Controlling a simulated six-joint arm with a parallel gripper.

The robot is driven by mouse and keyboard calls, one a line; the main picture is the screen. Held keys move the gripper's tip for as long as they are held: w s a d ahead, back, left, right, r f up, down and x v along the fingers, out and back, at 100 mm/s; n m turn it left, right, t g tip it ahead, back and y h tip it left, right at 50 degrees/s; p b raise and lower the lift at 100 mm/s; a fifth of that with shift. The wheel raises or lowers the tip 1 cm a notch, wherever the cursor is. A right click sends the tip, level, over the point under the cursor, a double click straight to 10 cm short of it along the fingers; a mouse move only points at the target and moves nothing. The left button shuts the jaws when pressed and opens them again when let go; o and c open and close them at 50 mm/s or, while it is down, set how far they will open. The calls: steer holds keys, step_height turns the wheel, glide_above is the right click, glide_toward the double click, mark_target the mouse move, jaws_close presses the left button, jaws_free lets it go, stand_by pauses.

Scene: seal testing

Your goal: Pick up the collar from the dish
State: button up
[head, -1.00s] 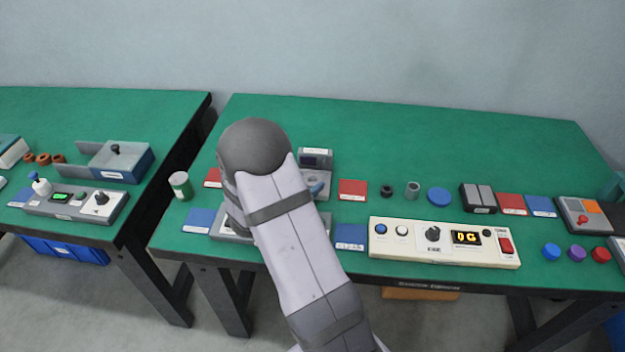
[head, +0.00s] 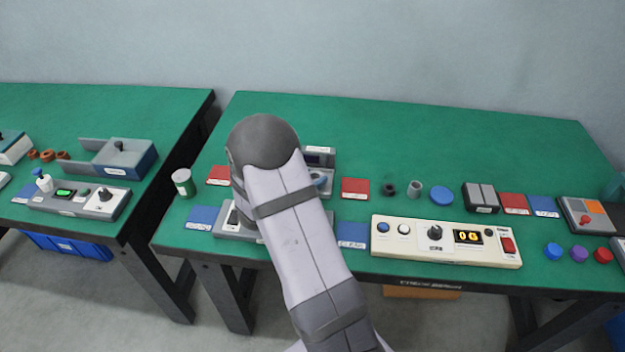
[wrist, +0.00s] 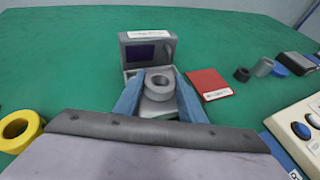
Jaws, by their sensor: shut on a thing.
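A thick grey ring, which I take to be the collar (wrist: 160,82), is in the middle of the wrist view, its hole facing up. My gripper (wrist: 160,90) has its two blue fingers on either side of it and is shut on it. A pale grey surface (wrist: 158,109) shows under the ring; I cannot tell whether this is the dish, or whether the ring touches it. In the head view my arm hides most of this spot, and only a bit of blue finger (head: 320,180) shows beside it.
A grey device with a dark screen (wrist: 149,50) stands just behind the ring. A red mat (wrist: 208,83) lies to its right, and a yellow ring (wrist: 18,130) at lower left. A cream control box (head: 445,241) is at the front right. The table's back is clear.

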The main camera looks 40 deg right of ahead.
step_height(320, 180, up, 10)
steer(key=shift+f, duration=0.2)
stand_by(0.3)
